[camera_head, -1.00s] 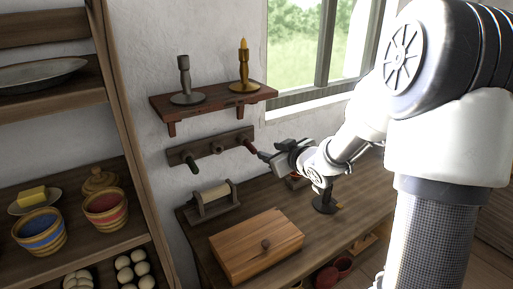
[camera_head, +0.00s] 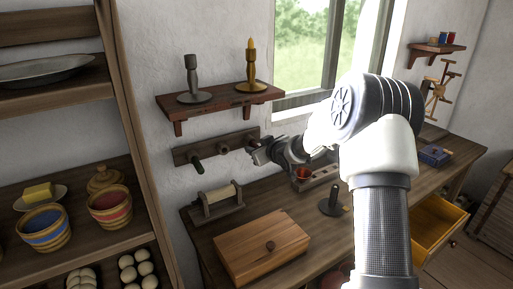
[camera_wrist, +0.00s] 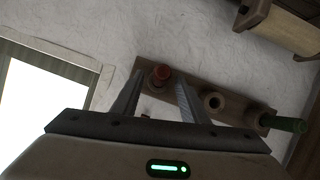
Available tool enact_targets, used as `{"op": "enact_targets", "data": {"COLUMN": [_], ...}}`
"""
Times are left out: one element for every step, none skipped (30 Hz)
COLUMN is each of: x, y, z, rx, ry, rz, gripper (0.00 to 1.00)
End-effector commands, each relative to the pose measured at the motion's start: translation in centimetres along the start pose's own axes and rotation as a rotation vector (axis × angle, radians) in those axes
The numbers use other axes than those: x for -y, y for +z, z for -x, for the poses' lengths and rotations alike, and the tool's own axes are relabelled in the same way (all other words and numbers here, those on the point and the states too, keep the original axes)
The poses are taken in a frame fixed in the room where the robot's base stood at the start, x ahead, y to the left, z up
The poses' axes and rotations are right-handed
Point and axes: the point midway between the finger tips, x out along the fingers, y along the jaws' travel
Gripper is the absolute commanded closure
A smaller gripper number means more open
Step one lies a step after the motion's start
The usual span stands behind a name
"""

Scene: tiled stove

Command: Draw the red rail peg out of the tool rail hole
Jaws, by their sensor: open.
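The wooden tool rail (camera_head: 210,149) is fixed to the wall below a small shelf. The red rail peg (camera_wrist: 161,73) sits at one end of the rail in the wrist view, seen nearly end-on. In the head view my gripper hides it. My gripper (camera_wrist: 160,82) is open, with one fingertip on either side of the red peg in the picture; I cannot tell whether they touch it. In the head view my gripper (camera_head: 260,155) is at the rail's right end. A green peg (camera_wrist: 285,122) sticks out at the other end, with a round, hollow-looking holder (camera_wrist: 213,101) between them.
Above the rail, the shelf (camera_head: 220,102) holds a grey candlestick (camera_head: 194,80) and a brass one with a candle (camera_head: 251,70). Below, the bench bears a roller stand (camera_head: 218,202), a wooden box (camera_head: 262,247) and a dark upright-handled tool (camera_head: 333,203). A drawer (camera_head: 438,228) stands open at right.

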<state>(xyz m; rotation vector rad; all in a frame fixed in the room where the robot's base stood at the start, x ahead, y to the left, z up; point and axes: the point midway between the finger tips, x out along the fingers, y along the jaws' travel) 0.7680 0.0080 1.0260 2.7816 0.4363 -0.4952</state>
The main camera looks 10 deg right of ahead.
Motion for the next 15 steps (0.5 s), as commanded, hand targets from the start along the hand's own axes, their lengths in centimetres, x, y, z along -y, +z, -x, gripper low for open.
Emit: {"op": "enact_targets", "data": {"x": [0.02, 0.00, -0.01, -0.01, -0.02, -0.02, -0.02, -0.02, -0.03, -0.03, -0.03, -0.03, -0.03, -0.03, -0.03], "y": [0.01, -0.01, 0.00, 0.01, 0.03, 0.04, 0.04, 0.04, 0.04, 0.03, 0.03, 0.03, 0.02, 0.03, 0.02], "z": [-0.34, -0.47, -0.59, -0.64, -0.68, -0.70, -0.71, -0.70, -0.69, -0.69, -0.68, -0.68, -0.68, -0.67, -0.67], "rx": [0.000, 0.000, 0.000, 0.001, 0.001, 0.001, 0.001, 0.001, 0.001, 0.001, 0.001, 0.001, 0.001, 0.001, 0.001], "ry": [0.000, 0.000, 0.001, 0.001, 0.001, 0.001, 0.001, 0.001, 0.001, 0.001, 0.001, 0.001, 0.001, 0.001, 0.001], "rz": [0.000, 0.000, 0.000, 0.000, 0.000, 0.000, 0.000, 0.000, 0.000, 0.000, 0.000, 0.000, 0.000, 0.000, 0.000], "gripper": [0.60, 0.60, 0.60, 0.60, 0.60, 0.60, 0.60, 0.60, 0.60, 0.60, 0.60, 0.63, 0.68, 0.73, 0.80]}}
